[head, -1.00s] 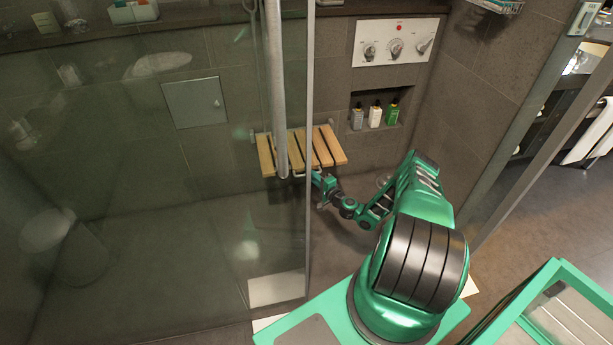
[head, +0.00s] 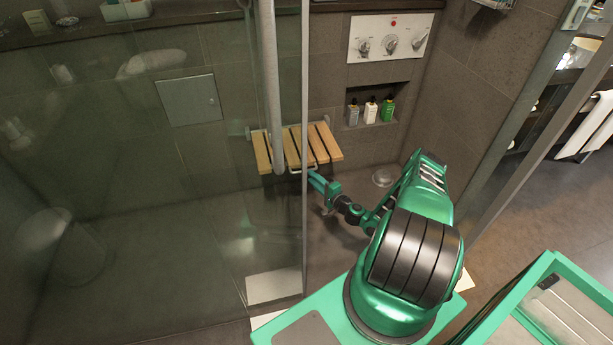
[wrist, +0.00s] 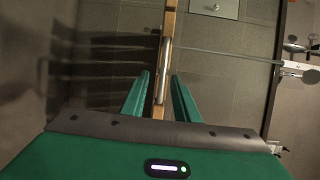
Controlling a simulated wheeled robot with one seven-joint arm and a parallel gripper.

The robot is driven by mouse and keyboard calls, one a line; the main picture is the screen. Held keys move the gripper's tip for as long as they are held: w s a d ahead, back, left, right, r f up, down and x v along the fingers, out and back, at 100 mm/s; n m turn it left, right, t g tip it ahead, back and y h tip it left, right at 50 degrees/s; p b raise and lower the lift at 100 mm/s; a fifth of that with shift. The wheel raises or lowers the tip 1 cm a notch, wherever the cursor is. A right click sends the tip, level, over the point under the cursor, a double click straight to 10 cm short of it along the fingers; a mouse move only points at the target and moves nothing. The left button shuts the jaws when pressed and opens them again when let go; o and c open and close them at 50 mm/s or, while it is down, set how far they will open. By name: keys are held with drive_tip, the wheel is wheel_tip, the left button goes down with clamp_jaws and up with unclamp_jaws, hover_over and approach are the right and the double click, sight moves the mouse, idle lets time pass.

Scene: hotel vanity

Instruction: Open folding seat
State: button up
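The folding seat (head: 263,152) is a row of light wooden slats on the shower's back wall, seen partly through the glass and a vertical metal bar. A metal handle (head: 314,168) is at its front edge. My gripper (head: 311,177) is at this handle, its tips partly hidden by the glass edge. In the wrist view, the seat shows as a narrow wooden strip (wrist: 169,25) with the metal handle (wrist: 165,75) along it. The two green fingers of my gripper (wrist: 160,80) are open, one on each side of the handle, with gaps visible.
The glass panel (head: 130,220) stands left of my arm, its edge close to my gripper. A wall niche (head: 400,97) with several bottles and a control panel (head: 390,37) are right of the seat. The shower floor below is clear.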

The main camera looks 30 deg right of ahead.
drive_tip(key=s, duration=0.4)
drive_tip(key=shift+s+d+r, duration=0.1)
drive_tip(key=shift+s, duration=0.2)
drive_tip(key=w+a+r+n+g+y, duration=0.3)
drive_tip(key=a+r+n+g+y, duration=0.35)
drive_tip(key=r+n, duration=0.35)
drive_tip(key=s+a+r+n+g+h, duration=0.1)
drive_tip(key=s+r+g+h, duration=0.15)
drive_tip(key=s+r, duration=0.45)
drive_tip(key=s+r+n+g+h, duration=0.1)
drive_tip(key=s+r+n+g, duration=0.15)
drive_tip(key=r, duration=0.75)
drive_tip(key=s+a+r+n+g+h, duration=0.1)
drive_tip(key=s+r+g, duration=0.35)
drive_tip(key=r, duration=0.45)
drive_tip(key=s+a+r+m+h, duration=0.1)
drive_tip(key=s+r, duration=0.4)
drive_tip(key=s, duration=0.4)
drive_tip(key=s+a+r+m+g+h, duration=0.1)
drive_tip(key=s+r, duration=0.4)
drive_tip(key=s, duration=0.5)
drive_tip(key=s+a+r+m+h, duration=0.1)
drive_tip(key=s+a+r, duration=0.2)
drive_tip(key=s, duration=0.6)
wheel_tip(320, 180, up, 2)
drive_tip(key=shift+s, duration=0.4)
